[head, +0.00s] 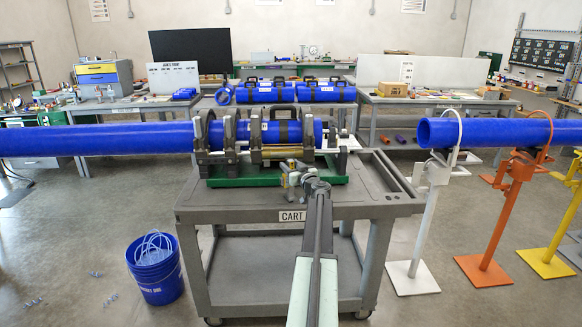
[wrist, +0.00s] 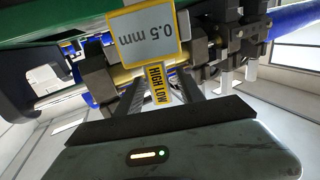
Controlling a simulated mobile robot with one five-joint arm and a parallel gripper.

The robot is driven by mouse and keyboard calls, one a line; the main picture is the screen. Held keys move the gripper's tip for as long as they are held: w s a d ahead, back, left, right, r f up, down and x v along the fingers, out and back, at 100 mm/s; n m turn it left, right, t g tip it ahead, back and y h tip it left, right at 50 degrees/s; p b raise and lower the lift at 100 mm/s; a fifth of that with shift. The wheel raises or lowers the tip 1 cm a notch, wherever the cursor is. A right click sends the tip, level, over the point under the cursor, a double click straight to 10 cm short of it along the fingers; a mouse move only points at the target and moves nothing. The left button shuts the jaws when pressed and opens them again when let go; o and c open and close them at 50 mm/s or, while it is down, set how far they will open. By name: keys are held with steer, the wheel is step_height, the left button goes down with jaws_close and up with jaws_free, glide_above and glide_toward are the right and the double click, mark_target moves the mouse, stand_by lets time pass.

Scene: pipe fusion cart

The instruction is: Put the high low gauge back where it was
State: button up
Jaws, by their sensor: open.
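The high low gauge (wrist: 145,42) shows in the wrist view as a grey plate with a yellow border reading 0.5 mm upside down, and a narrow yellow HIGH LOW tag below it. My gripper (wrist: 158,90) is open, with its two dark fingers on either side of the tag's lower part. Whether either finger touches the gauge cannot be told. In the head view my gripper (head: 297,180) is at the front of the fusion machine (head: 262,148), above the cart top. I cannot make out the gauge clearly there.
The grey cart (head: 300,208) carries the machine on its green base (head: 228,176). A long blue pipe (head: 90,139) enters from the left; another blue pipe (head: 490,132) rests on stands at the right. A blue bucket (head: 156,272) stands on the floor left of the cart.

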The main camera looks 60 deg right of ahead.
steer(key=shift+r, duration=0.25)
steer(key=v, duration=1.2)
steer(key=shift+f, duration=0.15)
